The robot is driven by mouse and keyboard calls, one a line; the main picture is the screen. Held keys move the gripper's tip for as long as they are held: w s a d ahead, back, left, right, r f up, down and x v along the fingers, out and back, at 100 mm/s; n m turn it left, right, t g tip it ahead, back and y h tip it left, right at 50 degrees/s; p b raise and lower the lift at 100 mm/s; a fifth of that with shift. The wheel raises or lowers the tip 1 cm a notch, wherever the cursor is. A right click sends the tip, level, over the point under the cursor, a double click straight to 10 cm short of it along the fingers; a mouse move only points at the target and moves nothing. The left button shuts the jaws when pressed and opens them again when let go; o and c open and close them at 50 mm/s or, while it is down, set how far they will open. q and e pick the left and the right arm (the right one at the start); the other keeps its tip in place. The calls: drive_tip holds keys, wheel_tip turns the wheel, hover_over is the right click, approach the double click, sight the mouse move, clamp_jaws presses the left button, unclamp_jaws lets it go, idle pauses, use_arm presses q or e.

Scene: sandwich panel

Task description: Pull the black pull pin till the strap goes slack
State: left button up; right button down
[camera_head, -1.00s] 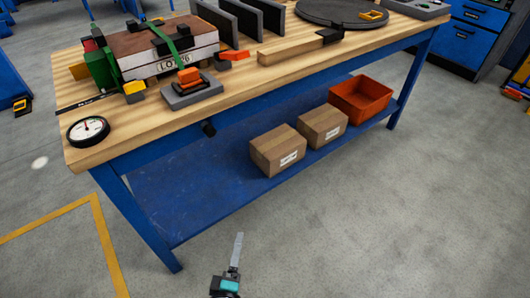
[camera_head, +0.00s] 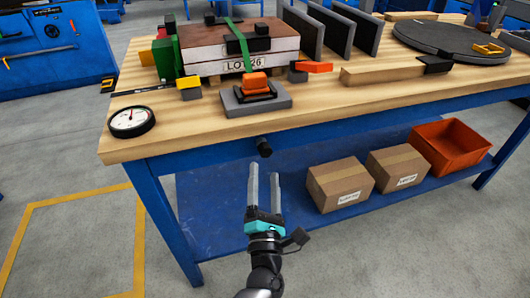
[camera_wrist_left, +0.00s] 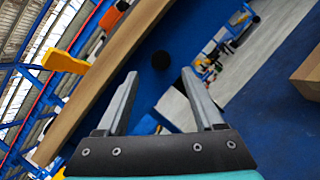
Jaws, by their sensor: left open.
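The black pull pin (camera_head: 263,147) sticks out below the front edge of the workbench. In the left wrist view its round black end (camera_wrist_left: 162,60) shows just beyond and between the fingertips. My left gripper (camera_head: 264,170) is open and empty, with its two grey fingers pointing up toward the pin. In the left wrist view the open fingers (camera_wrist_left: 159,73) stand on either side of the pin's line, apart from it. The green strap (camera_head: 240,45) runs over the brown-topped, white-sided stack marked LOT 26 (camera_head: 241,66). My right gripper is not in view.
An orange block on a grey base (camera_head: 255,95) stands before the stack. A round gauge (camera_head: 131,121) sits at the bench's left corner. Cartons (camera_head: 340,182) and an orange bin (camera_head: 449,144) occupy the blue lower shelf (camera_head: 222,205). Space just before the pin is free.

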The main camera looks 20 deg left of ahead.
sight(265, 155)
use_arm(q)
drive_tip(key=b+x, duration=0.1)
drive_tip(key=x, duration=0.6)
drive_tip(key=shift+w, duration=0.3)
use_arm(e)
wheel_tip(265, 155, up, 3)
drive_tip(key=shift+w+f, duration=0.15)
use_arm(q)
drive_tip(key=shift+c, duration=0.2)
clamp_jaws()
idle(0.5)
